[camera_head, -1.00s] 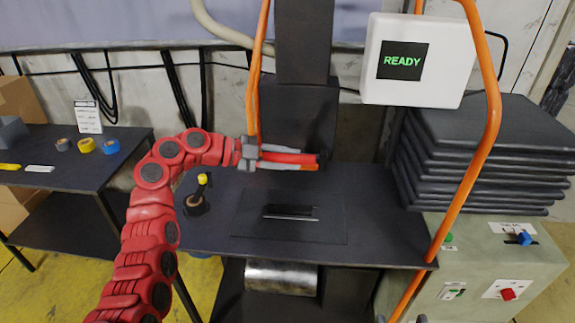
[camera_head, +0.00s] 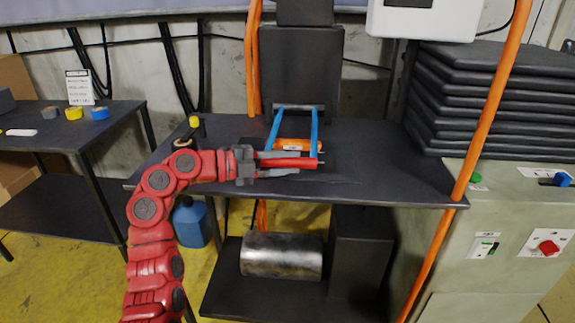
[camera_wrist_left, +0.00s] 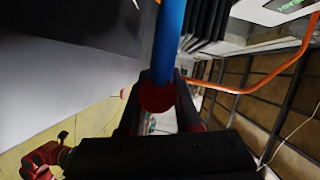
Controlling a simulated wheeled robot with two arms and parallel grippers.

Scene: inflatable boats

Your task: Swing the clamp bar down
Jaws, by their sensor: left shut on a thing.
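The clamp bar shows in the head view as two blue side arms (camera_head: 314,132) reaching forward from the dark upright press, with an orange cross piece (camera_head: 299,146) and a red grip (camera_head: 305,162) at the near end. It lies low, close above the dark table top. My left gripper (camera_head: 282,165) comes in from the left and is shut on the red grip. In the left wrist view, the round red end (camera_wrist_left: 157,97) sits between its fingers, with a blue arm (camera_wrist_left: 168,45) behind. The gripper and grip hide part of the table beneath. My right gripper is not in view.
A tool with a yellow top (camera_head: 194,124) stands at the table's back left. A stack of dark folded sheets (camera_head: 490,105) and a control cabinet (camera_head: 525,230) are at the right. An orange tube (camera_head: 470,165) crosses in front. A metal roll (camera_head: 282,255) lies below.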

